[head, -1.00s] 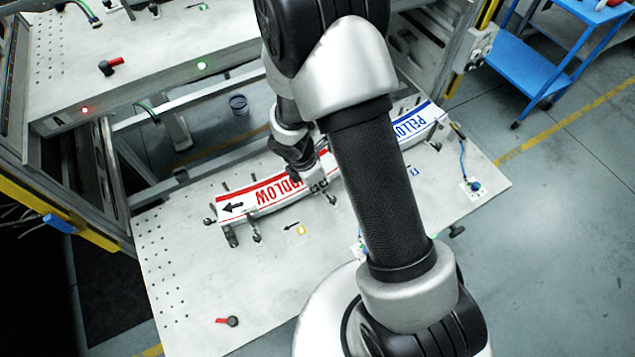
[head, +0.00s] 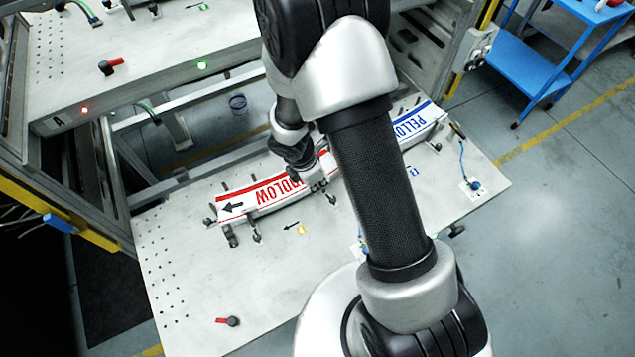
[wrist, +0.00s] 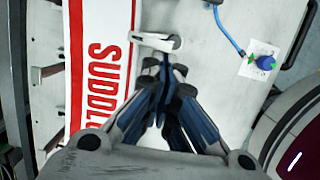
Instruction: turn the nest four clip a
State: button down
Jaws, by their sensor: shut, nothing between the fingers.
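A curved white piece with red bands and red lettering (head: 245,203) lies on the metal plate; it also fills the left of the wrist view (wrist: 115,15). In the wrist view, a pale clip (wrist: 157,41) sits at its right edge, just beyond my fingertips. My gripper (wrist: 166,75) is shut and empty, beside the piece's edge; I cannot tell whether it touches the clip. In the head view my gripper (head: 315,186) is partly hidden by my arm. Other dark clips (head: 256,230) stand along the near edge. No marking shows which clip is clip a.
A second piece with blue lettering (head: 412,128) lies to the right, partly behind my arm. A blue knob with a cable (head: 473,186) is at the plate's right. A red handle (head: 228,321) lies near the front. The plate's left front is mostly clear.

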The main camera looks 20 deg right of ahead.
jog(key=shift+w+d, duration=0.1)
dwell(0.5)
jog(key=shift+w+d+r+p, duration=0.1)
jog(key=shift+w+d+p, duration=0.25)
jog(key=shift+w+p, duration=0.05)
jog(key=s+a+r+p, duration=0.2)
jog(key=a+r+p, duration=0.2)
jog(key=r, duration=0.5)
jog(key=shift+a+r, duration=0.3)
jog(key=shift+a, duration=0.95)
jog(key=shift+s+a, duration=0.1)
jog(key=shift+s, duration=0.05)
